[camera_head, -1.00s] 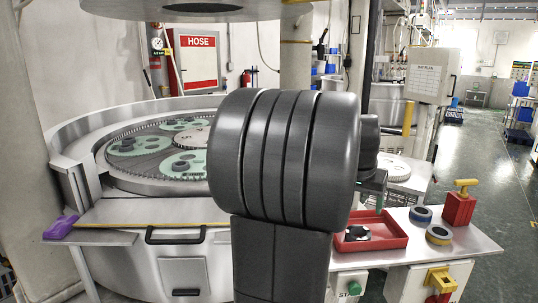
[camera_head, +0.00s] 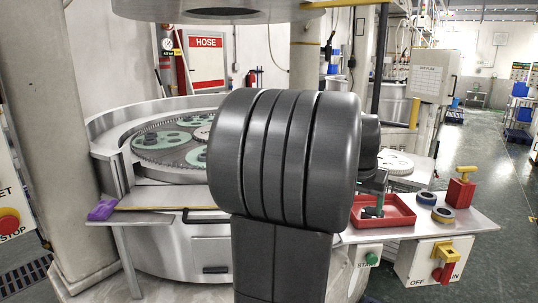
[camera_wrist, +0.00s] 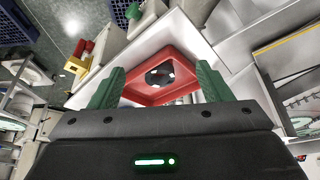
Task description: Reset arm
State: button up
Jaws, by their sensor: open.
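My arm's big dark links fill the middle of the head view. My gripper (camera_head: 374,208) shows only in part behind them, a green finger in front of the red tray (camera_head: 405,222). In the wrist view my gripper (camera_wrist: 160,68) is open, its two green fingers wide apart with nothing between them. The red tray (camera_wrist: 140,97) appears beyond the fingertips. A dark round piece with pale spots (camera_wrist: 160,75) lies in it. The gap between fingertips and tray is hard to judge.
The tray stands on a pale side table (camera_head: 465,222) with two rings (camera_head: 443,215) and a red block with a yellow handle (camera_head: 460,190). The round lapping machine (camera_head: 110,125) is at left, a purple object (camera_head: 103,210) on its front shelf. Open floor (camera_head: 495,150) lies at right.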

jog(key=w+a+f+n+y, duration=0.1)
jog(key=w+a+f+n, duration=0.1)
jog(key=a+f, duration=0.7)
notch_tip(320, 180, down, 4)
jog(key=shift+w+r+n+t, duration=0.15)
jog(key=shift+w+n+t, duration=0.2)
jog(key=shift+w, duration=0.45)
jog(key=shift+s+a+r, duration=0.1)
